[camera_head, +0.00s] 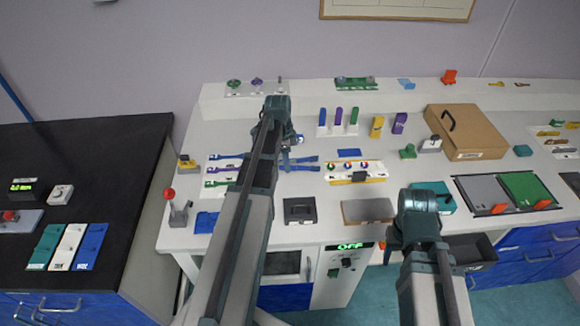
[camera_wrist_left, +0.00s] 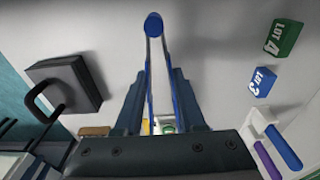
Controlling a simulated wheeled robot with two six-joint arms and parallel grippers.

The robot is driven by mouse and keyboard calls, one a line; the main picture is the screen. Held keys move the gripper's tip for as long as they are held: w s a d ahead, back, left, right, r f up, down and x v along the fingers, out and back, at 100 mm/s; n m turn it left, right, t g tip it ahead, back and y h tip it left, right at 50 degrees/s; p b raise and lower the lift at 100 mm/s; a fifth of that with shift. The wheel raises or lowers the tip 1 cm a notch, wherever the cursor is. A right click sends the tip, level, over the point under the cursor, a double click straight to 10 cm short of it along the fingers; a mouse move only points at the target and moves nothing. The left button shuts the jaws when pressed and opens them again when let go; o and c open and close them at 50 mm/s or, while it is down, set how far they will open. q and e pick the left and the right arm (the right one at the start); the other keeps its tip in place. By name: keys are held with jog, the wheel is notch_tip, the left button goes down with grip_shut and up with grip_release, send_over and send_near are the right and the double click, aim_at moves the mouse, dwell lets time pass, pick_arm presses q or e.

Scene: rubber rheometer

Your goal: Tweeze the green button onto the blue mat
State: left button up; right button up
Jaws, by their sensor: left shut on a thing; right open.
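My left gripper (camera_head: 287,150) is shut on blue tweezers (camera_head: 302,168). In the head view two blue prongs reach right from it toward a white and yellow tray (camera_head: 354,180) with several small round buttons. In the left wrist view the tweezers (camera_wrist_left: 153,25) run between my left fingers (camera_wrist_left: 158,85), round joined end at the top. A green button (camera_wrist_left: 168,128) shows between the prongs, apart from them. A flat blue mat (camera_head: 350,153) lies just behind the tray. My right gripper (camera_head: 394,240) is open at the table's front edge; its fingertips are mostly hidden.
Purple tweezers (camera_head: 221,169) and green tweezers (camera_head: 215,184) lie on a rack to the left. A black case (camera_head: 300,211) and a brown block (camera_head: 368,211) stand in front. Upright coloured pieces (camera_head: 339,117) stand behind. My left arm hides part of the table.

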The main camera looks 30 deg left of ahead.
pick_arm(q)
notch_tip(320, 180, up, 8)
jog(key=p, duration=0.7)
pick_arm(e)
notch_tip(320, 180, up, 8)
jog(key=shift+r, duration=0.1)
